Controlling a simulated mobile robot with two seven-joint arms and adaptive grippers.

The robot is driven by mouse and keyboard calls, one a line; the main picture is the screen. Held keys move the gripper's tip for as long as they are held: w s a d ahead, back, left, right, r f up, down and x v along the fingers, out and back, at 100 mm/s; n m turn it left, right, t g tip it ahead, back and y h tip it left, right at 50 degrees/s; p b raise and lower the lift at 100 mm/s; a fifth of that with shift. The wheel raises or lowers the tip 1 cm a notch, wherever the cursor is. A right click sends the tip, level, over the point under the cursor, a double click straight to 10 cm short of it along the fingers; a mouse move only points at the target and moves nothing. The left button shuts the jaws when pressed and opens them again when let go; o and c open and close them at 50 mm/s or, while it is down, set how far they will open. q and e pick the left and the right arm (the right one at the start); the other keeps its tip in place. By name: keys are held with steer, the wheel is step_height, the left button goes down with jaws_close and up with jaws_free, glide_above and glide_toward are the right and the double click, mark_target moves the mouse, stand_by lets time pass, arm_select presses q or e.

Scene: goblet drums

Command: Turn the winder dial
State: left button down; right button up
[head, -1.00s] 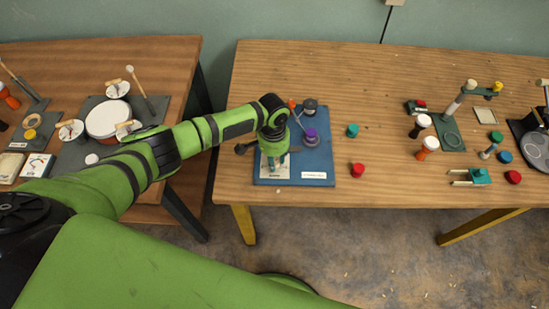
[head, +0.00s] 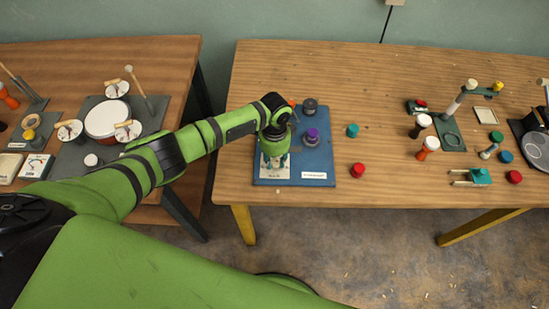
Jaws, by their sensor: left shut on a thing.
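My left gripper (head: 275,161) points down over the white card (head: 272,172) at the left front of the blue board (head: 318,160). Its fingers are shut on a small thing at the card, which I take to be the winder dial. The dial is hidden by the fingers and wrist. A purple knob (head: 312,136) on a grey round base stands on the board to the right of the gripper, apart from it. A dark grey round piece (head: 310,106) stands at the back of the board. My right gripper is not in view.
A teal cap (head: 352,131) and a red cap (head: 358,170) lie right of the board. Goblet drums (head: 421,125) and a green stand (head: 451,135) are further right. The table (head: 380,90) is clear behind. A second table with a drum (head: 107,120) is at left.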

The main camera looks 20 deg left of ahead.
mark_target(277, 160)
arm_select(q)
steer(key=shift+w+d+r, duration=0.2)
steer(key=shift+w+d, duration=0.05)
steer(key=c, duration=1.1)
jaws_free()
steer(key=shift+o, duration=0.8)
steer(key=shift+s+f, duration=0.1)
steer(key=shift+f, duration=0.05)
step_height(277, 160, up, 12)
steer(key=shift+w, duration=0.2)
